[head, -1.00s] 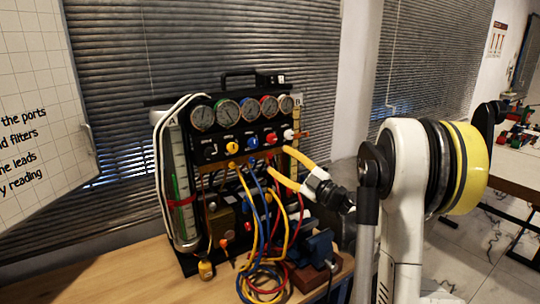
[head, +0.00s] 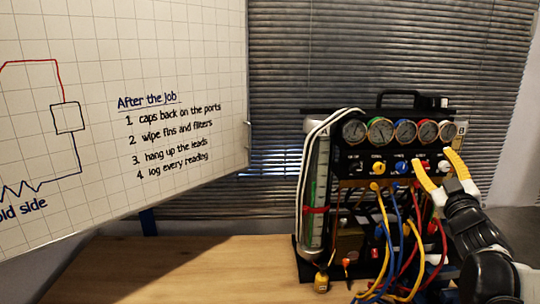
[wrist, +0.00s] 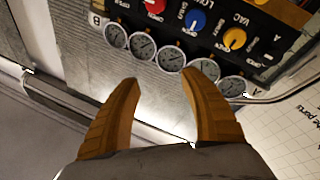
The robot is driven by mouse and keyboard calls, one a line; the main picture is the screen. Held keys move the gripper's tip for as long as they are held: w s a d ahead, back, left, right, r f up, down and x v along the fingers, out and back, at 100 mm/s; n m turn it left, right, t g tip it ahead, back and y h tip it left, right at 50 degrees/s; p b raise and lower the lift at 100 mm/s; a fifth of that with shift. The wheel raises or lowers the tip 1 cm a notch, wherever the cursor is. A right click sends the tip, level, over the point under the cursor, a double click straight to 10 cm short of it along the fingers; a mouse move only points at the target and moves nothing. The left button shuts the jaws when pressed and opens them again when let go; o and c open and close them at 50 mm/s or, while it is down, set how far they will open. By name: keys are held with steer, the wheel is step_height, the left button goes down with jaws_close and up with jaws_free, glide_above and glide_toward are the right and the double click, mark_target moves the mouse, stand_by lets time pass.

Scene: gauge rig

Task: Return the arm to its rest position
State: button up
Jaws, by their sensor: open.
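My gripper (head: 433,167) has yellow fingers and is open with nothing between them. In the head view it is at the right, in front of the right side of the gauge rig (head: 345,162). In the wrist view my gripper (wrist: 160,90) shows two spread fingers, with the row of round gauges (wrist: 172,58) beyond their tips. I cannot tell the exact gap between the fingers and the rig. My dark wrist and forearm run to the lower right of the head view.
The rig stands on a wooden bench (head: 200,262). Red, blue and yellow hoses (head: 385,240) hang down its front below the gripper. A whiteboard (head: 180,60) fills the left, and window blinds (head: 300,50) are behind. The bench left of the rig is clear.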

steer(key=s+a+f+m+g+y, duration=0.1)
steer(key=s+a+f+m+g, duration=0.1)
steer(key=s+a+f+g, duration=0.5)
steer(key=s+a+f+m+g+y, duration=0.2)
steer(key=s+a+f+g, duration=0.5)
steer(key=s+a+f, duration=0.8)
steer(key=s+a, duration=0.1)
steer(key=s, duration=0.4)
steer(key=shift+s+f, duration=0.3)
steer(key=shift+f, duration=0.05)
